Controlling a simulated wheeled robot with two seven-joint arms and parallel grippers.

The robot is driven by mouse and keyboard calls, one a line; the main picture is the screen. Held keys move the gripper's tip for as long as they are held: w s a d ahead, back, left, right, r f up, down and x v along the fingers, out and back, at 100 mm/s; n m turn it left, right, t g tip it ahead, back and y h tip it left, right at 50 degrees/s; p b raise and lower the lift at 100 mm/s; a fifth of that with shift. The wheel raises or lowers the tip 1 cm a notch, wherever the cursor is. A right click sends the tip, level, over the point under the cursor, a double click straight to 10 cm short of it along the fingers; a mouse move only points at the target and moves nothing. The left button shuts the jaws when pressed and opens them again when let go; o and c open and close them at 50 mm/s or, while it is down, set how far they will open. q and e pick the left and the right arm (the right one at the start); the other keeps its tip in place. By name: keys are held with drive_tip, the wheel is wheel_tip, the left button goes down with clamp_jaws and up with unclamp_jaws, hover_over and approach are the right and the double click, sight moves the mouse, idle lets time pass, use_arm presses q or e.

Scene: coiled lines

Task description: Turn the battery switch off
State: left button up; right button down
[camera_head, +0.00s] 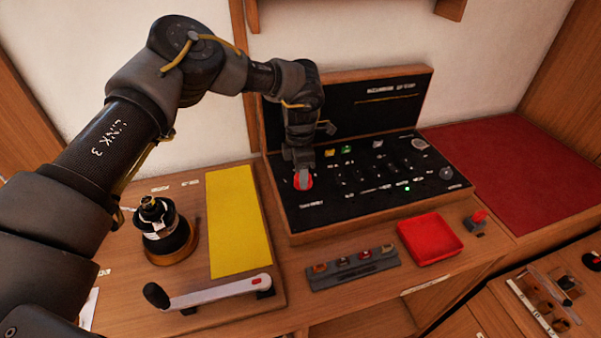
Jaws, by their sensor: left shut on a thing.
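The battery switch looks like a red round knob (303,182) at the left end of a black panel in an open wooden case. My left gripper (302,176) points down over the knob and is shut on it. The gripper hides part of the knob, so its exact turn cannot be told. The black panel (345,212) carries rows of small switches and a lit green light (407,188). My right gripper is not in view.
In front of the case lie a grey strip of small parts (353,267), a red tray (430,238) and a small red-topped lever (479,217). A winch (165,231), a yellow mat (238,222) and a crank handle (215,292) are on the left. A dark red mat (515,170) is clear.

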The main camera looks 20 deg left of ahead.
use_arm(q)
drive_tip(key=shift+d+n, duration=0.1)
drive_tip(key=shift+n, duration=0.2)
drive_tip(key=n, duration=0.4)
drive_tip(key=shift+s, duration=0.15)
drive_tip(key=n, duration=0.4)
drive_tip(key=shift+d, duration=0.1)
drive_tip(key=shift+n+t, duration=0.3)
drive_tip(key=shift+n, duration=1.3)
